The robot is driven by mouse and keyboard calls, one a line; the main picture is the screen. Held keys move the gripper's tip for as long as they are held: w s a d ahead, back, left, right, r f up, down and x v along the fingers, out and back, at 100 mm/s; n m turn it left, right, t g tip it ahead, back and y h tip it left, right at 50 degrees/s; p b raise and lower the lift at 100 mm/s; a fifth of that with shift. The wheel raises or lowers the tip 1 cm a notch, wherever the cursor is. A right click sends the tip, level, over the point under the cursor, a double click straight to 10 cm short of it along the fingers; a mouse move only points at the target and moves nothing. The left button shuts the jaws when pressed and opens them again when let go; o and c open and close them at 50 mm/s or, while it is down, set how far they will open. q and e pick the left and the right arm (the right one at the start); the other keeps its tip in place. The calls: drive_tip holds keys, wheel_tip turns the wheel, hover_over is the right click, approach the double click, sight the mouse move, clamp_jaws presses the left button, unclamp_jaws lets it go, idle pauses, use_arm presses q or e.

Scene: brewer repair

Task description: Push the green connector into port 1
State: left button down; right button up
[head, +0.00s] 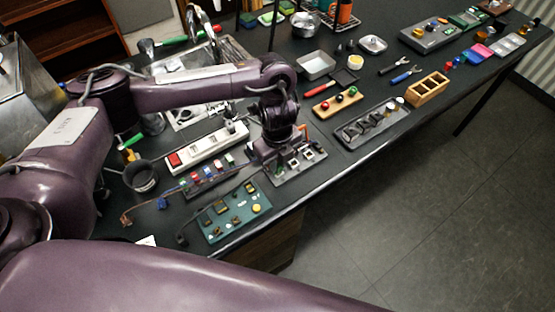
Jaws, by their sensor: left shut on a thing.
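My left gripper (268,155) is over the left part of a grey port panel (313,161) on the dark bench. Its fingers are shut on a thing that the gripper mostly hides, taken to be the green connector. A thin dark cable runs from near the green board towards the gripper. The panel shows several pale port blocks to the right of the gripper. Port 1 and how far any plug sits in it cannot be made out. My right gripper is out of the picture.
A rack of small coloured pieces (208,177) and a green circuit board (233,211) lie left of the panel. A white power strip (208,147) is behind them. A dark tray (372,126) stands to the right. The bench's front edge is close to the panel.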

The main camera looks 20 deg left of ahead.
use_arm(q)
drive_tip(key=shift+f, duration=0.25)
idle(1.2)
drive_tip(key=c, duration=1.3)
unclamp_jaws()
drive_tip(key=shift+c, duration=0.2)
drive_tip(key=shift+r+p, duration=0.4)
drive_tip(key=shift+r, duration=3.5)
